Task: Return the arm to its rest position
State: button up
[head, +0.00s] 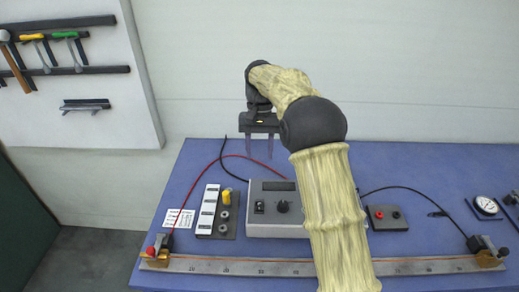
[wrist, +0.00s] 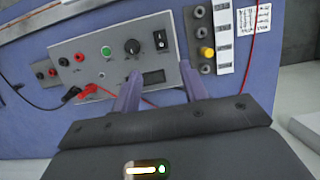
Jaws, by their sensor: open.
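My gripper (head: 260,147) hangs from my bent arm above the back part of the blue workbench (head: 403,165), fingers pointing down. Its two fingers are apart with nothing between them. In the wrist view the gripper (wrist: 160,86) also shows open, with the grey control box (wrist: 100,65) beyond its fingertips. In the head view my forearm hides part of that box (head: 264,217).
A long metal ruler bar (head: 215,266) lies along the bench front with clamps at both ends. A terminal strip (head: 226,213), a small socket box (head: 388,218) and a round dial gauge (head: 485,206) sit on the bench. Tools hang on a wall panel (head: 110,80) at left.

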dwell(0.3)
jog(key=s+d+f+t, duration=0.3)
jog(key=s+d, duration=0.4)
jog(key=s, duration=0.5)
jog(key=s+d+f+t, duration=0.3)
jog(key=s+d, duration=0.5)
jog(key=s, duration=0.3)
jog(key=shift+s+f, duration=0.35)
jog(key=shift+f, duration=0.25)
jog(key=shift+c, duration=0.8)
jog(key=shift+w, duration=0.1)
